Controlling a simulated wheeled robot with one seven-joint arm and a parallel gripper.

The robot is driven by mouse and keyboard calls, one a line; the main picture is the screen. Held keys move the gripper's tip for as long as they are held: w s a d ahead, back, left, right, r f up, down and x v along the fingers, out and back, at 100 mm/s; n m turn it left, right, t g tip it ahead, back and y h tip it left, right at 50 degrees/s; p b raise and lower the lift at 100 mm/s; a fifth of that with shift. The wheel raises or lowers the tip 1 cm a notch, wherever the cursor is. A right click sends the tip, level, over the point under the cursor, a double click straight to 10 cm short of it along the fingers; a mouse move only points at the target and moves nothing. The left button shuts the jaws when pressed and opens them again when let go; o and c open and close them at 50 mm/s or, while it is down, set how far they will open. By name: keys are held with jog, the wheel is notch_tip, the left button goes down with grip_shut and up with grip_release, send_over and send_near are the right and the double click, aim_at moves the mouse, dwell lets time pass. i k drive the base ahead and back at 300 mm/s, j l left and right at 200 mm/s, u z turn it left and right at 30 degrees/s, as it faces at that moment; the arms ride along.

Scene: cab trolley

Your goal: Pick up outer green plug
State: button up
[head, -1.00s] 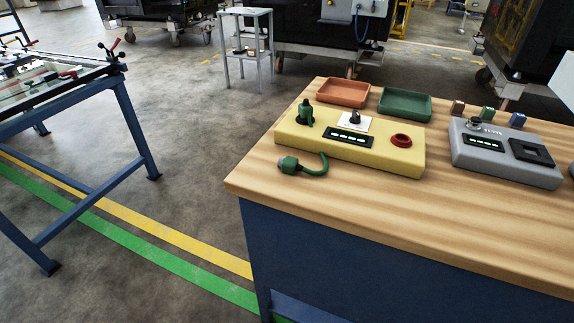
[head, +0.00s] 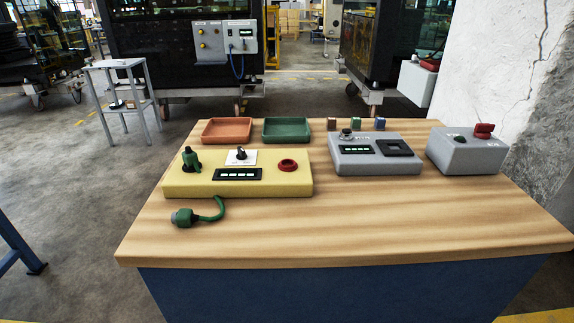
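A green plug (head: 191,158) stands upright at the left end of the yellow control box (head: 222,185). A second green plug with a grey end (head: 184,217) lies on the wooden table top in front of the box. A short curved green cable (head: 217,207) runs from it towards the box. I cannot tell for sure which of the two is the outer one. The yellow box also has a black knob on a white plate (head: 241,156), a row of lit indicators and a red button (head: 288,165). My gripper is not in view.
The table (head: 350,225) has bare wood in front. Behind the yellow box are an orange tray (head: 227,131) and a green tray (head: 286,130). To the right stand two grey boxes (head: 375,163) (head: 467,155), three small blocks and a rough white wall (head: 500,60).

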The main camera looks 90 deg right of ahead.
aim_at(184, 218)
jog(key=k+l+z, duration=0.1)
jog(key=l+z, duration=0.2)
jog(key=z, duration=0.2)
jog(key=l+z, duration=0.45)
jog(key=k+j, duration=0.05)
jog(key=j, duration=0.05)
